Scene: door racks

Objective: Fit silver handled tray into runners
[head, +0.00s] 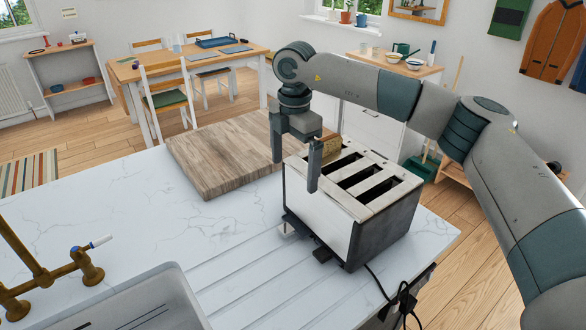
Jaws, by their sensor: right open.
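A toaster (318,212) with white sides, a dark end and several long slots stands on the marble worktop. My right gripper (295,174) is open and points down above the toaster's back left corner, with one finger in front of its upper edge. I see nothing between the fingers. A brown piece like toast (331,146) shows by the far slot, partly behind the gripper. Small lever-like parts stick out low on the toaster's near left side. I cannot make out a silver handled tray or its runners. My left gripper is not in view.
A wooden board (215,162) lies behind the toaster to the left. A sink (140,300) and brass tap (85,268) are at the lower left. A black cable (378,284) runs off the worktop's right edge. The marble (110,215) left of the board is clear.

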